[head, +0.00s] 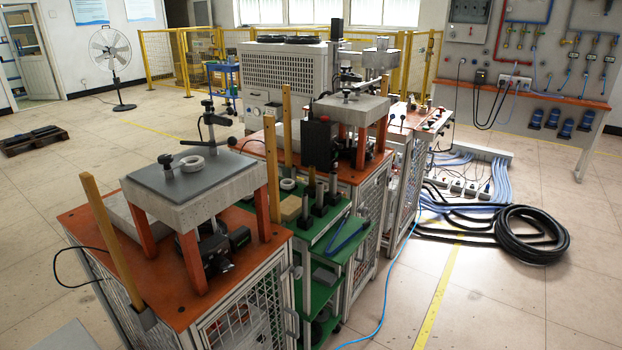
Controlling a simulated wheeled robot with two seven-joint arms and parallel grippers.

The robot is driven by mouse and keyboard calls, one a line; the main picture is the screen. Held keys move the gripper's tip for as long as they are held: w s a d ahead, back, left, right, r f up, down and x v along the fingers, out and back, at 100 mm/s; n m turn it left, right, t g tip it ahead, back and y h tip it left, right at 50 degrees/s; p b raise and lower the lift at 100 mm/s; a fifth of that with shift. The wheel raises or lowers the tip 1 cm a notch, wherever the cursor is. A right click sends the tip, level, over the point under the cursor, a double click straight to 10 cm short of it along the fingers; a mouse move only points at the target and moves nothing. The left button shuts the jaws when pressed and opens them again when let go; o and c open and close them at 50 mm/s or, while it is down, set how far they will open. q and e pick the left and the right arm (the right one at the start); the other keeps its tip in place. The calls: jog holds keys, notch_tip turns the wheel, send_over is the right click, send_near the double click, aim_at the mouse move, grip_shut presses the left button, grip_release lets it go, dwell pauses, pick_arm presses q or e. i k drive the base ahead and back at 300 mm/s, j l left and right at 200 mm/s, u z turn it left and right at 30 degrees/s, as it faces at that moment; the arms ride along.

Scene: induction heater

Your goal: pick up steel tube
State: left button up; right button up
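Several slim upright metal cylinders stand on the green shelf cart between the two orange-topped benches. One dark grey cylinder (319,196) stands near the cart's middle, and a paler one (333,184) stands just behind it. I cannot tell for sure which of them is the steel tube. Neither my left gripper nor my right gripper is in view.
The green cart (318,228) also holds a yellowish block (290,208) and blue-handled pliers (346,232). A near bench (85,222) carries a raised stone-like table with a white ring (192,164). A black hose coil (531,234) lies on the right floor.

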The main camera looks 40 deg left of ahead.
aim_at(320, 185)
jog(key=i+u, duration=0.45)
jog(key=i+l+u, duration=0.7)
jog(key=i+u, duration=0.15)
jog(key=i+l+u, duration=0.45)
jog(key=l, duration=0.1)
